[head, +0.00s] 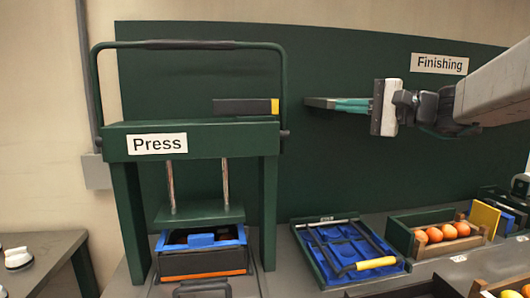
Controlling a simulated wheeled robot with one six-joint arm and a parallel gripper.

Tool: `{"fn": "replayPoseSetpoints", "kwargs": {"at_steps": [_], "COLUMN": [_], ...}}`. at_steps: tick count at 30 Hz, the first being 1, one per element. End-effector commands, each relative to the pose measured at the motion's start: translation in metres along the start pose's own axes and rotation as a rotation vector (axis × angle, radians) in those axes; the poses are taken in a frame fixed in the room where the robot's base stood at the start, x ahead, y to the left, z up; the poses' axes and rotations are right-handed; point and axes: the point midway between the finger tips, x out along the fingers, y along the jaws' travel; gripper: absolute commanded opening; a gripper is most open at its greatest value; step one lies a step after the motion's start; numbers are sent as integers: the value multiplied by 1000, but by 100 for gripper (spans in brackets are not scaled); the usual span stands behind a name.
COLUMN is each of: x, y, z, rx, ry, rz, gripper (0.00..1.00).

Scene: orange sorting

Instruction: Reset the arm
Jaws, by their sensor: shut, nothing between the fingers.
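My gripper (322,103) is in the upper right of the head view, in front of the dark green back panel. It reaches in from the right and its fingers point left. The fingers are together and hold nothing. It is raised well above the bench, to the right of the green press (210,139), and touches nothing that I can see. My arm comes in from the right edge at the height of the "Finishing" sign (440,64).
Under the press plate sits a blue and black box (203,265). A blue moulded tray (335,245) with a yellow-handled tool (375,263) lies to its right. A wooden crate (478,244) holds several oranges (441,233). A yellow block (484,219) stands beside it. Open air surrounds my gripper.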

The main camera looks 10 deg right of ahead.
Motion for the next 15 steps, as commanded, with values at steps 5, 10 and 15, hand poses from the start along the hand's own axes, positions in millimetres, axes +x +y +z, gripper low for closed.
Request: {"fn": "replayPoseSetpoints", "kwargs": {"at_steps": [5, 10, 15], "x": [-7, -37, -96], "y": [60, 150, 224], "z": [18, 88, 155], "rx": [23, -34, -187], "ry": [-49, -183, -323], "rz": [215, 608, 1004], "gripper": [0, 0, 0]}}
